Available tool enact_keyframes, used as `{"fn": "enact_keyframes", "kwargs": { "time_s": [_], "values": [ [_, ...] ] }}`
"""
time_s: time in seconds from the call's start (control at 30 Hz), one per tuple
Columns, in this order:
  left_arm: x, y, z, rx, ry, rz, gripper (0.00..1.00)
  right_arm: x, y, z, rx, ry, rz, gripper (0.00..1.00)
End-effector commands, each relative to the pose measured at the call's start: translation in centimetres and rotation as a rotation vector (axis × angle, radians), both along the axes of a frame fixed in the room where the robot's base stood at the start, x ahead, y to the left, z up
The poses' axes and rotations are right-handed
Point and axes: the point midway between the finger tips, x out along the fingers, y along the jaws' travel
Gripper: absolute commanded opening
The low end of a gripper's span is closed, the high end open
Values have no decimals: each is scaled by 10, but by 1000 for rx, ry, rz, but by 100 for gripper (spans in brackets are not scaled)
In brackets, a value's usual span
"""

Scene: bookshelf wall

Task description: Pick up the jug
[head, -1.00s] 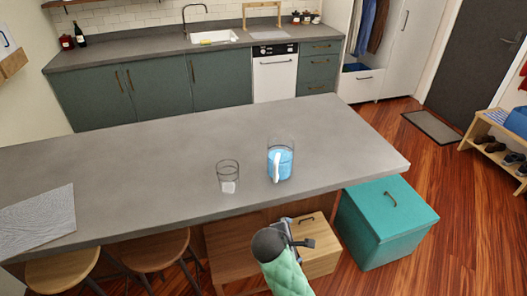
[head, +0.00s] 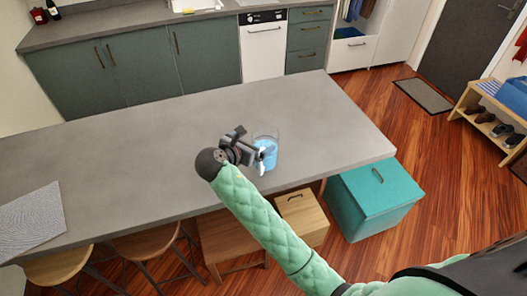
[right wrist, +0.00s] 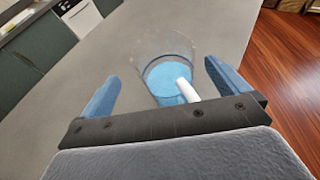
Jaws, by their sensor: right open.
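The jug (head: 269,139) is clear, with blue liquid inside and a white handle, and stands upright on the grey counter. My right gripper (head: 256,150) is open at the jug's left side in the head view, partly covering it. In the right wrist view the jug (right wrist: 166,52) shows ahead between the two spread blue fingers (right wrist: 160,73), its white handle (right wrist: 187,89) facing the gripper. Whether the fingers reach past the handle is hard to tell. My left gripper is not in view.
The grey counter (head: 130,150) is broad and mostly bare, with a grey mat (head: 32,222) at its left end. Stools (head: 143,245) and a wooden box (head: 302,215) are under its front edge. A teal chest (head: 372,200) stands at its right end.

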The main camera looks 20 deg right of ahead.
Motion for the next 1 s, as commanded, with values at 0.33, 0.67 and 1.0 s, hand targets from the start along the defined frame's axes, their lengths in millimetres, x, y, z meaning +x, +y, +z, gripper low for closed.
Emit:
{"fn": "enact_keyframes", "kwargs": {
  "time_s": [0.33, 0.67, 1.0],
  "values": [
    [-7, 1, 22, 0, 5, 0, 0, 11, -21, -4, 0, 2, -1, 100],
    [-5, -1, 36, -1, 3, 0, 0, 27, -42, -20, 2, 1, 0, 100],
    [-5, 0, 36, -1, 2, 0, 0, 27, -42, -20, 2, 1, 0, 63]
  ]
}}
